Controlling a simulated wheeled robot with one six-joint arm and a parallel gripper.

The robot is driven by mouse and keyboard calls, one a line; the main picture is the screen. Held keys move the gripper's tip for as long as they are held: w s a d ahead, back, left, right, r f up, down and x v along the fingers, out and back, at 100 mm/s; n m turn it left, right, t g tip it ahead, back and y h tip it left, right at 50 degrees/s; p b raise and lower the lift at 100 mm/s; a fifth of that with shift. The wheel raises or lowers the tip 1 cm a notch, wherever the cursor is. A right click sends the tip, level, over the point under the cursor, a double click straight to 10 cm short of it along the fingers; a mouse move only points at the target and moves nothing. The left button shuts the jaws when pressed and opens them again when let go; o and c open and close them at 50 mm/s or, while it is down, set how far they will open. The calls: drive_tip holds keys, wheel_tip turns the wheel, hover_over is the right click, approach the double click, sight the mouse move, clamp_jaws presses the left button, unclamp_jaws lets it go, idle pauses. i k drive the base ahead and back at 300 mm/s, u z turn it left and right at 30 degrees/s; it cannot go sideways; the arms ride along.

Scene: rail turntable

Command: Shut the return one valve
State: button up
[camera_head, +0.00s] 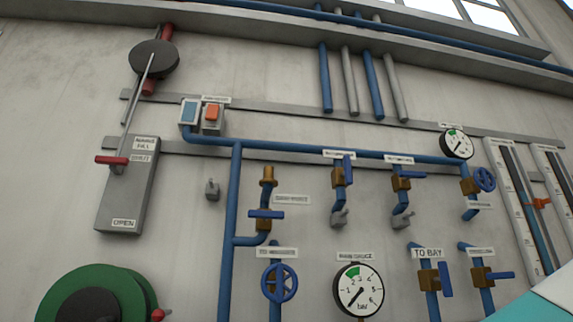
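Two similar brass valves hang from the blue pipe in the middle of the wall. Their small labels are blurred, so I cannot tell for sure which reads return one. The left valve (339,178) has a blue lever (348,168) standing upright, along its pipe. Each has a grey spout below. My gripper is not in view.
Nearby are a lower "TO BAY" valve (429,279) with upright lever, another valve (482,276) with sideways lever, a blue handwheel (279,283) and a round gauge (358,288). A green reel (97,297) is at lower left. A long lever (134,105) rises beside a grey "OPEN" plate (127,193).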

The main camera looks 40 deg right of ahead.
sight(347, 174)
drive_tip(key=u, duration=1.2)
drive_tip(key=k, duration=0.3)
drive_tip(key=z, duration=1.8)
drive_tip(key=k, duration=0.4)
drive_tip(key=z, duration=0.25)
